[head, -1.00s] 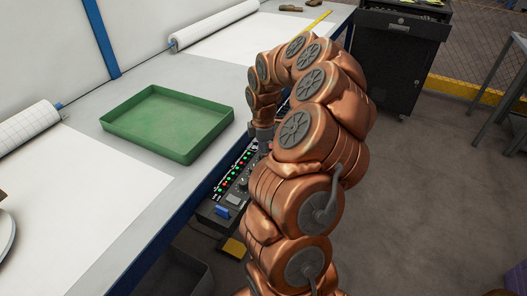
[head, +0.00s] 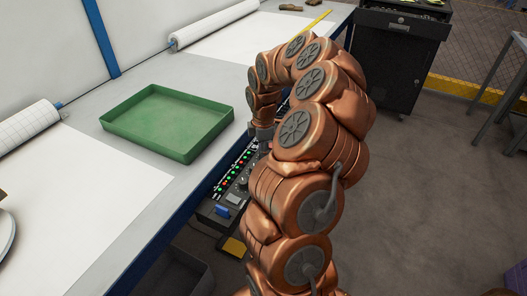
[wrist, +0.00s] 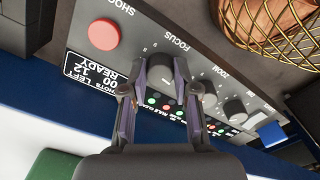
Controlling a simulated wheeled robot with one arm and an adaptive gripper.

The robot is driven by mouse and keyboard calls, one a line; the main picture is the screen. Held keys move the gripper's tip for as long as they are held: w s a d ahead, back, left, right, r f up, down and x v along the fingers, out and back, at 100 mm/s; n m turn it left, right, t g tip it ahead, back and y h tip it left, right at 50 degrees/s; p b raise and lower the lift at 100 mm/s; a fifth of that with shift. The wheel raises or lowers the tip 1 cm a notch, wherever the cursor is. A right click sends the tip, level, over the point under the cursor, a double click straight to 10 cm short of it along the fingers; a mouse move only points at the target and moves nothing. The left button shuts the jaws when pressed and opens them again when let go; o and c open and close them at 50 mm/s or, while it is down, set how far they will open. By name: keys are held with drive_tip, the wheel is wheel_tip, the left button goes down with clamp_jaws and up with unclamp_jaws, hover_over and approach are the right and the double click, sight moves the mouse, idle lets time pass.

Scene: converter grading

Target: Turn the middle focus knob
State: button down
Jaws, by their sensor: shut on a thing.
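In the wrist view, the focus knob (wrist: 162,72) is a dark round knob with numbers around it, next to the word FOCUS on the grey control panel (wrist: 134,45). My gripper (wrist: 166,66) is shut on it, one finger on each side, and the fingers hide parts of its sides. In the head view, the control panel (head: 235,186) shows at the table's front edge with its rows of red and green lights.
A red button (wrist: 103,34) lies left of the focus knob. A green tray (head: 168,152) stands on the table behind the panel.

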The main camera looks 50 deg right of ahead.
drive_tip(key=shift+m+b, duration=0.3)
drive_tip(key=m+b, duration=0.2)
drive_tip(key=shift+d+f+m, duration=0.1)
drive_tip(key=shift+f+m, duration=0.05)
drive_tip(key=shift+m, duration=0.25)
drive_tip(key=m+b, duration=0.3)
drive_tip(key=m, duration=0.1)
drive_tip(key=m+b, duration=0.3)
drive_tip(key=m, duration=0.1)
drive_tip(key=shift+m, duration=0.4)
drive_tip(key=shift+r+m+b, duration=0.2)
drive_tip(key=shift+m+b, duration=0.5)
drive_tip(key=shift+m, duration=0.9)
drive_tip(key=c, duration=0.9)
unclamp_jaws()
drive_tip(key=shift+o, duration=0.2)
